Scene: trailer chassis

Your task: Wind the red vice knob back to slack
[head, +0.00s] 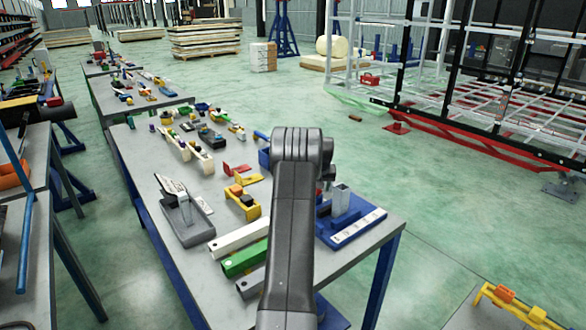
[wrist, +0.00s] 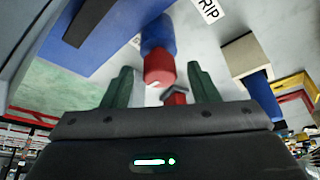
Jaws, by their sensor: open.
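In the wrist view a red knob (wrist: 159,70) sits on the end of a blue round part (wrist: 157,35). My gripper (wrist: 160,80) is open, with one dark green finger on each side of the knob. Gaps show between the knob and both fingers, so they look apart from it. A smaller red piece (wrist: 176,97) shows near the right finger's base; what it belongs to is unclear. In the head view my arm covers the knob and the gripper.
In the head view a blue base (head: 335,238) with a grey upright block (head: 341,198) stands right of my arm on the workbench (head: 185,260). White and green bars (head: 243,258) lie left of it. A grey tool (head: 185,220) stands farther left.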

